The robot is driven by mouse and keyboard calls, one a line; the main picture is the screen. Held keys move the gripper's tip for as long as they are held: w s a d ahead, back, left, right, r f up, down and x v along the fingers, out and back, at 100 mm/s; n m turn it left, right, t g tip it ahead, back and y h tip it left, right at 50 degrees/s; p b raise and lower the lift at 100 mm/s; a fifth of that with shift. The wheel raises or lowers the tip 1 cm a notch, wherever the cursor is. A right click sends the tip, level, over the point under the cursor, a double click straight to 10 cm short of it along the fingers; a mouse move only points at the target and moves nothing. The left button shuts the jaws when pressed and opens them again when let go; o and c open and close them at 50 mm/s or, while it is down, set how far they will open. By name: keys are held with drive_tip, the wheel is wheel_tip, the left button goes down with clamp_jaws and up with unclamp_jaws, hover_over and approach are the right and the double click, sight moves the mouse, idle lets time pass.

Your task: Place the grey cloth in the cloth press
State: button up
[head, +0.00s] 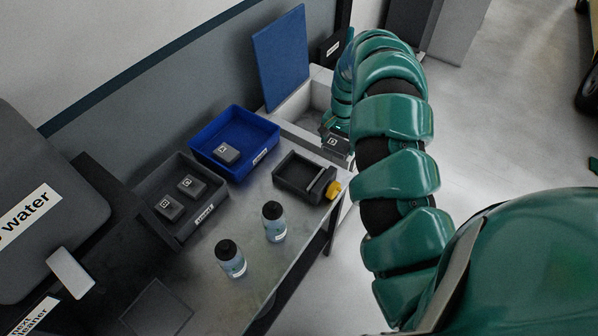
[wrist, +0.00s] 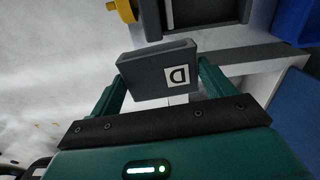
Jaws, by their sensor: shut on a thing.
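My gripper (wrist: 160,82) is shut on a grey block-like cloth (wrist: 150,62) with a white label marked D. Its two green fingers are on either side of it. In the head view the held grey cloth (head: 335,143) is above the far end of the table, and my arm hides most of the gripper (head: 340,128). The cloth press (head: 296,186) looks like a dark open tray with a yellow knob on its right. It stands nearer than the held cloth, a little left of it. The press also shows at the top of the wrist view (wrist: 205,14), apart from the cloth.
A blue bin (head: 258,165) holds a dark block marked A. A dark grey bin (head: 180,236) holds two labelled blocks. Two bottles (head: 231,262) (head: 273,225) stand at the table's front. A pale open box (head: 312,103) and an upright blue panel (head: 281,58) are at the back.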

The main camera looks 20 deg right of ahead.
drive_tip(key=shift+s+d+r+m, duration=0.2)
drive_tip(key=shift+s+d+m, duration=0.2)
drive_tip(key=shift+d, duration=0.25)
drive_tip(key=w+a+f+b, duration=0.2)
drive_tip(key=a+f+b, duration=0.3)
drive_tip(key=a, duration=0.4)
hover_over(299, 176)
drive_tip(key=shift+f+b, duration=0.35)
drive_tip(key=shift+f, duration=2.1)
drive_tip(key=shift+f+p, duration=0.35)
drive_tip(key=shift+f, duration=1.2)
drive_tip(key=shift+f, duration=0.2)
drive_tip(key=o, duration=0.7)
drive_tip(key=shift+o, duration=0.2)
drive_tip(key=shift+r, duration=0.1)
